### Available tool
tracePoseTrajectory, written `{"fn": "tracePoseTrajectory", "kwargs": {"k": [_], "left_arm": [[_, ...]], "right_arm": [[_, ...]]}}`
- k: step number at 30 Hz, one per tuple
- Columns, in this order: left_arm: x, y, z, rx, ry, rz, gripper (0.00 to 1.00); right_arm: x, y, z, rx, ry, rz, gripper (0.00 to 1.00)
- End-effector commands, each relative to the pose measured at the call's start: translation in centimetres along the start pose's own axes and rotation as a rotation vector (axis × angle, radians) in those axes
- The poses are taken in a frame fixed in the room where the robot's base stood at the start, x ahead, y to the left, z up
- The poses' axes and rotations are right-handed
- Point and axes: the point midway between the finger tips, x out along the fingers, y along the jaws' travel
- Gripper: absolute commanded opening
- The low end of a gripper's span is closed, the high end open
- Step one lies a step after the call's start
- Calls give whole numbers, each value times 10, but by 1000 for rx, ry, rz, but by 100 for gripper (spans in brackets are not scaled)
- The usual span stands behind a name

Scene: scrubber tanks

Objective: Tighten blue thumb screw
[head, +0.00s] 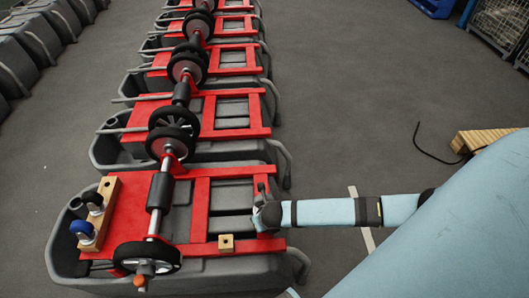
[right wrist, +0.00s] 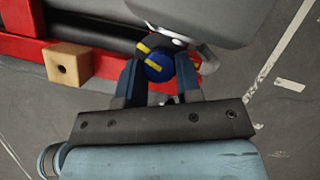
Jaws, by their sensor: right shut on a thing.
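The blue thumb screw (right wrist: 158,70) is a round blue knob beside the grey tank's edge in the right wrist view. My right gripper (right wrist: 160,80) has its two dark fingers on either side of the knob and is shut on it. Yellow marks show at the knob, partly covering it. In the head view my right gripper (head: 265,212) reaches in from the right to the right end of the nearest tank's red frame (head: 200,215). The screw is not visible there. My left gripper is not in view.
The nearest grey tank (head: 190,282) carries a wooden block (head: 226,243) just left of my gripper; the block also shows in the right wrist view (right wrist: 68,66). More tanks stand in a row behind. A pallet (head: 480,140) and black cable (head: 432,150) lie right. Floor between is clear.

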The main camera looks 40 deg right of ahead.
Motion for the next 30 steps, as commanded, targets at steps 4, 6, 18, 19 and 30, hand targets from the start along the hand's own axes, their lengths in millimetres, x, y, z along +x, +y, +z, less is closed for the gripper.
{"fn": "tracePoseTrajectory", "kwargs": {"k": [4, 6, 18, 19, 30], "left_arm": [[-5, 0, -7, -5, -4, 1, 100], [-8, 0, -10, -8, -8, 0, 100], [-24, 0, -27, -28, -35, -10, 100], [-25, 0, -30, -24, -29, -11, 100], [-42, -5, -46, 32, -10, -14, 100]], "right_arm": [[-3, 1, 1, 42, 1, -17, 9], [-4, 1, 2, 75, 0, -32, 9], [-6, 4, 4, 389, 0, -162, 9], [-6, 4, 4, 414, 0, -173, 9], [-4, 6, 5, 741, 0, -308, 9]]}}
